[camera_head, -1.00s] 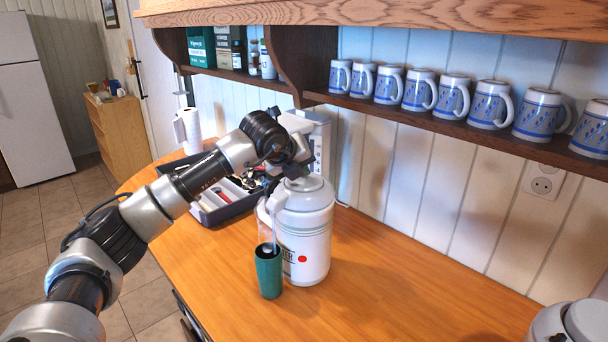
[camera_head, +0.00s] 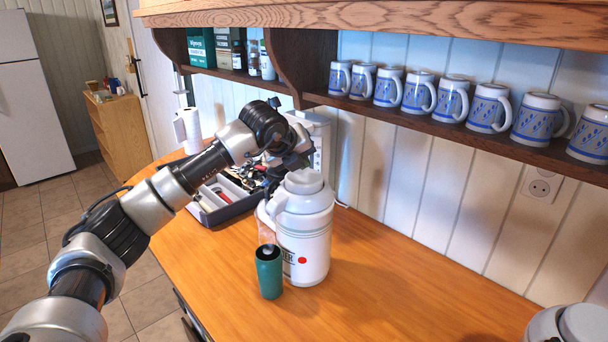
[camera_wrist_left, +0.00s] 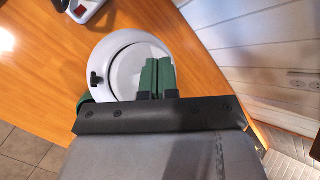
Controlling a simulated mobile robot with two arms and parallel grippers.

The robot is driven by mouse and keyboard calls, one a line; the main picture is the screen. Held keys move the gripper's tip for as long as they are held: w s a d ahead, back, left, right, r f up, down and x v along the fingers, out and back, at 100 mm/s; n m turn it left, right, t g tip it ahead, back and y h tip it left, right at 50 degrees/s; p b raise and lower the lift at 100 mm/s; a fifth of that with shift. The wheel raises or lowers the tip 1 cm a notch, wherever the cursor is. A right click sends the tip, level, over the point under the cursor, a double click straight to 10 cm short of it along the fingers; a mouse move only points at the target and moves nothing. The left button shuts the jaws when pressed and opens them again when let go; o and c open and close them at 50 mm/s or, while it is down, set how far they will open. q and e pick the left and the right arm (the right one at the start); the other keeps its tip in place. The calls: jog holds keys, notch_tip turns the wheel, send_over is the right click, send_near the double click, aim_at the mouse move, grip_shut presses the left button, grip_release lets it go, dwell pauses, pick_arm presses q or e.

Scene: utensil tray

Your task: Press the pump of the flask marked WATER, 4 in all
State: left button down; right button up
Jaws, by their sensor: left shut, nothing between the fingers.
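The white flask (camera_head: 305,235) stands upright on the wooden counter. Its label is partly hidden by the cup, with only the end of the word showing beside a red dot. Its grey-white pump top (camera_head: 304,181) is raised and uncovered. A green cup (camera_head: 269,275) stands in front of the flask, below its spout. My left gripper (camera_head: 298,160) is just above and behind the pump top, apart from it as far as I can see. In the left wrist view its green fingers (camera_wrist_left: 157,78) are together and empty over the flask's round top (camera_wrist_left: 125,70). My right gripper is out of view.
A grey utensil tray (camera_head: 228,208) lies behind the flask to the left, near a paper roll (camera_head: 190,130) and a white appliance (camera_head: 318,135). A shelf (camera_head: 440,124) with several blue-patterned mugs runs along the wall.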

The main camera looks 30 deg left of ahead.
aim_at(302, 175)
pick_arm(q)
jog(key=shift+r, duration=0.1)
jog(key=shift+r+p, duration=1.35)
jog(key=shift+r, duration=1.15)
jog(key=shift+f, duration=0.1)
dwell(0.5)
